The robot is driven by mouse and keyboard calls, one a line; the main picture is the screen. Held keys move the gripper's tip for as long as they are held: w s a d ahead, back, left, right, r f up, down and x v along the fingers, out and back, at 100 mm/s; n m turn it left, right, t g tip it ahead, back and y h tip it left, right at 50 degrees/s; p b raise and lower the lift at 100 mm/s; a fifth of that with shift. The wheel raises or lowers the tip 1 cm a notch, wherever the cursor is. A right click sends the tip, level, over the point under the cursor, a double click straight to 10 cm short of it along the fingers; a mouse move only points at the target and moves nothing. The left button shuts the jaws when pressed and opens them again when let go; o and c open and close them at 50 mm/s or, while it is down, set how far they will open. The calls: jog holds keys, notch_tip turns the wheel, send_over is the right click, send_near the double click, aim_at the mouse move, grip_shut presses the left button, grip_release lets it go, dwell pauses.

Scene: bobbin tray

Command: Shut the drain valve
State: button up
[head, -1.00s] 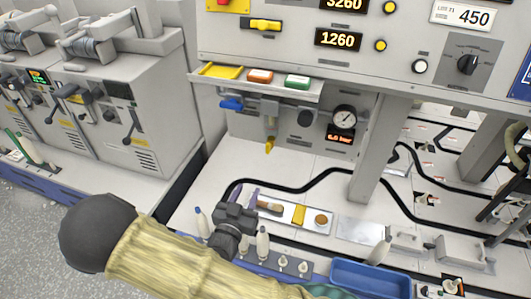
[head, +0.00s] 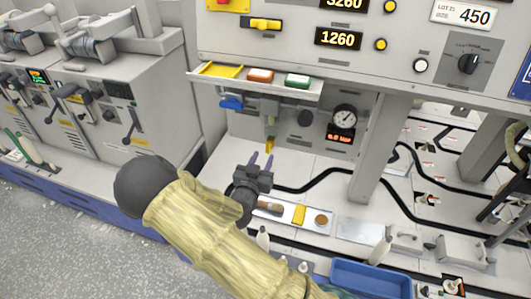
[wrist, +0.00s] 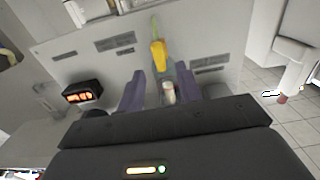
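The drain valve appears to be the small yellow lever (head: 270,143) below a grey vertical fitting under the machine's panel. In the head view it hangs down, slightly tilted. In the wrist view the yellow lever (wrist: 158,55) lies just beyond my fingertips, roughly in line with the gap between them, with a pale cylindrical end below it. My gripper (head: 261,160) is just below the lever, its two purple fingers pointing up at it. The fingers are apart and empty in the wrist view (wrist: 160,90). I see no contact with the lever.
A blue-handled valve (head: 231,103) sits up left of the lever. A round gauge (head: 344,117) and a lit pressure display (head: 340,138) are to the right. A shelf (head: 310,93) overhangs above. A tray of small items (head: 318,226) and a blue bin (head: 370,278) lie below.

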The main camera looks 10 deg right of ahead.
aim_at(267, 149)
jog(key=shift+x, duration=1.85)
jog(key=shift+c, duration=0.2)
grip_shut()
